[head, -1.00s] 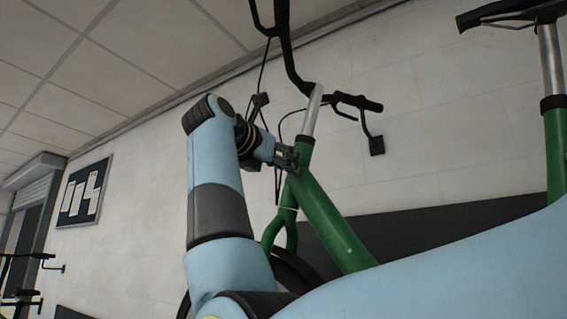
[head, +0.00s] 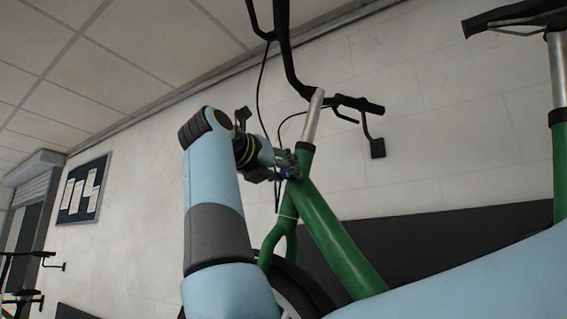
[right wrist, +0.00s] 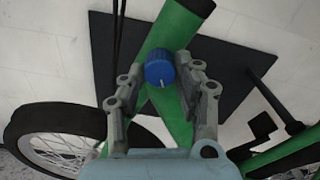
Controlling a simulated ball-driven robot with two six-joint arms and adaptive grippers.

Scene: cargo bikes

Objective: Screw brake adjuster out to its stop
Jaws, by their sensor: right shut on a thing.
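The brake adjuster is a blue ribbed knob (right wrist: 159,72) with a pale line on its face, at the green bike frame (right wrist: 178,32) in the right wrist view. My right gripper (right wrist: 161,75) has its two grey fingers on either side of the knob and is shut on it. In the head view my right gripper (head: 289,164) is at the green frame tube (head: 338,243) just below the silver stem (head: 313,118). The knob is mostly hidden there. My left gripper is in neither view.
Black handlebars (head: 345,103) and thin cables hang close above my right gripper. A spoked wheel (right wrist: 58,140) is at lower left in the wrist view. A white wall stands behind.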

